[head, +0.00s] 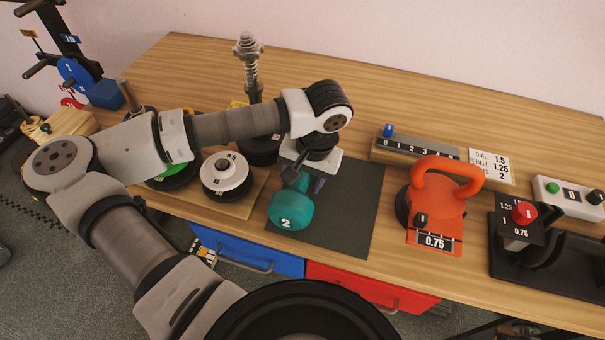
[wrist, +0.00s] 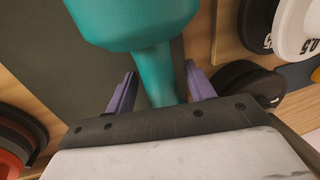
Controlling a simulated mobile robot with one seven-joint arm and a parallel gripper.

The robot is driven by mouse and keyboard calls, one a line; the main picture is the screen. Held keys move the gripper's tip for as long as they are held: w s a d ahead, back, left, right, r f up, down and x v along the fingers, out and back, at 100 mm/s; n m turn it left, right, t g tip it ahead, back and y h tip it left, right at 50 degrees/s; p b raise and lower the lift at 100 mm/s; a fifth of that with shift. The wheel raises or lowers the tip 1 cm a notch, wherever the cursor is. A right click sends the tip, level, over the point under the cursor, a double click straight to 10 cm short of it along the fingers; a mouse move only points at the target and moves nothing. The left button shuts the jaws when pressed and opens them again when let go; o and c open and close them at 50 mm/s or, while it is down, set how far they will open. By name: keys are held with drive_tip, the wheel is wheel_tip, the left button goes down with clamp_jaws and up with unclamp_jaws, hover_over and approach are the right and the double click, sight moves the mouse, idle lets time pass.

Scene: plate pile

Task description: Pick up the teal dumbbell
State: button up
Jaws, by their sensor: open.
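The teal dumbbell (head: 291,210) lies on a dark mat (head: 350,205) on the wooden table, with a white 2 on its near head. In the wrist view its handle (wrist: 157,78) runs between the two purple fingers of my gripper (wrist: 160,88), with one finger on each side. The large teal head (wrist: 130,22) fills the top of that view. My gripper (head: 318,185) is open and sits low over the dumbbell's far part. My wrist hides that far part in the head view. Whether the fingers touch the handle cannot be told.
An orange kettlebell (head: 438,200) stands right of the mat. White and black weight plates (head: 226,175) lie to the left, near a spring-loaded post (head: 250,70). A grey dial strip (head: 420,147) is behind the kettlebell. Blue (head: 245,252) and red (head: 365,288) drawers are under the front edge.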

clamp_jaws()
drive_tip(key=shift+r, duration=0.15)
idle(1.1)
